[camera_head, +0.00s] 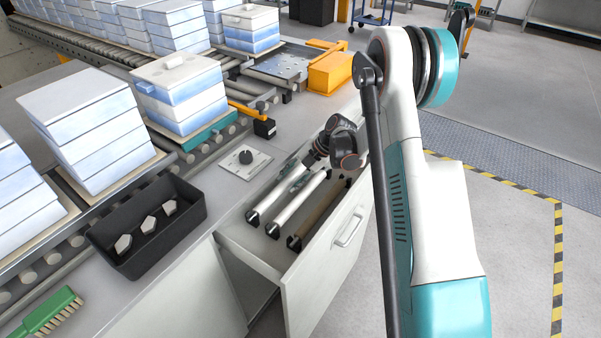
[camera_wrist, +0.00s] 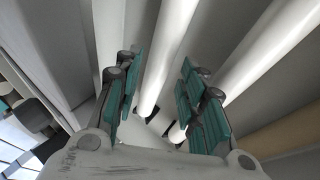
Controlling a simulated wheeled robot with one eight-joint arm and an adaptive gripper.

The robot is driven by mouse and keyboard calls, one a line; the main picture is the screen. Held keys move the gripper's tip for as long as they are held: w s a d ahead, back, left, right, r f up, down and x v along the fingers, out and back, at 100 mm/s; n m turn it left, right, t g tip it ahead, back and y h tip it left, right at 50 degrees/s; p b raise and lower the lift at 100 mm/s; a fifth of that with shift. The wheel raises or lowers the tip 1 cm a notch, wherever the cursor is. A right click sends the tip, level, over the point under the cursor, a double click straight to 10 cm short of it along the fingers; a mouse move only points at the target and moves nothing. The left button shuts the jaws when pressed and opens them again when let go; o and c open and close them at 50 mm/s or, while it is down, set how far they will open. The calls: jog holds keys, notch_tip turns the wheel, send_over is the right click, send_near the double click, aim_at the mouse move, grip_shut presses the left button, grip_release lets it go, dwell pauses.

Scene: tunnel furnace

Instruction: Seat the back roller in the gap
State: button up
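Two pale rollers and a brown one lie side by side in the open drawer (camera_head: 262,258). The back roller (camera_head: 276,195) is the pale one nearest the conveyor; the middle roller (camera_head: 300,203) is pale too, and the brown roller (camera_head: 318,214) is at the front. My gripper (camera_head: 318,152) is down at the far end of the drawer. In the wrist view, its teal-padded fingers (camera_wrist: 163,100) are apart, with a white roller (camera_wrist: 168,55) running between them. The pads do not appear to press on it. I cannot clearly make out the gap in the conveyor.
The conveyor (camera_head: 200,140) runs behind the counter with stacked blue-white boxes (camera_head: 183,95). Floor at right is clear.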

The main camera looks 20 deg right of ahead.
aim_at(285, 184)
jog(key=shift+b+x, duration=0.4)
jog(key=shift+x, duration=1.4)
jog(key=shift+c, duration=0.2)
grip_shut()
jog(key=shift+r, duration=0.15)
